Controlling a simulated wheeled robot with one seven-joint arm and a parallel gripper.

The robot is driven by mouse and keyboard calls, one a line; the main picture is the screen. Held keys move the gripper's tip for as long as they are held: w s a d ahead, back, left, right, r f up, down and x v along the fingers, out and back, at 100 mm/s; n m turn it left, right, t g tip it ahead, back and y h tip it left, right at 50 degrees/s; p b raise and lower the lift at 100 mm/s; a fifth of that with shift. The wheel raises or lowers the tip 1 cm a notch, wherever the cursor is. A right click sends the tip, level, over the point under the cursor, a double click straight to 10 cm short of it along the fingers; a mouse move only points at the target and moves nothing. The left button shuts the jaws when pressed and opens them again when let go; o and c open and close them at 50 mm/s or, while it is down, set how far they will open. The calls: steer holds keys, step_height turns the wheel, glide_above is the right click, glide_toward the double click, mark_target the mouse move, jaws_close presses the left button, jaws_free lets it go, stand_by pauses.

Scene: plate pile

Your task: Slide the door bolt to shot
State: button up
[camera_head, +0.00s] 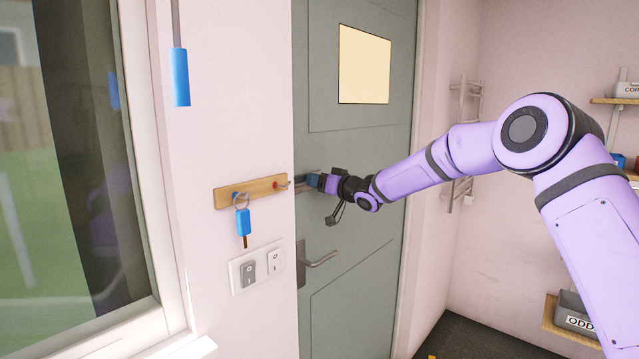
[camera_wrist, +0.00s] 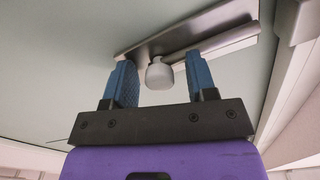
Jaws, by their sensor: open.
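The grey door (camera_head: 350,130) stands shut in the head view. Its bolt shows in the wrist view as a long metal plate (camera_wrist: 215,28) with a round pale grey knob (camera_wrist: 159,76). My gripper (camera_wrist: 160,62) is open, with one blue finger on each side of the knob. Gaps show between the knob and both fingers, and the jaws hold nothing. In the head view my gripper (camera_head: 312,181) is at the door's left edge, above the door handle (camera_head: 320,259). There my gripper hides most of the bolt, and I cannot tell its slide position.
A wooden key rack (camera_head: 262,190) with a blue-tagged key (camera_head: 243,221) is on the wall just left of my gripper. Switches (camera_head: 262,266) sit below it. A window is at the left, and a towel rail (camera_head: 463,105) and shelves are at the right.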

mark_target(302, 182)
jaws_close()
steer(key=shift+s+a+f, duration=0.1)
steer(key=shift+s+a, duration=1.1)
steer(key=shift+s, duration=0.3)
jaws_free()
steer(key=shift+s, duration=0.1)
steer(key=shift+d, duration=0.1)
steer(key=v, duration=1)
steer(key=shift+s+d, duration=0.2)
steer(key=shift+s, duration=0.05)
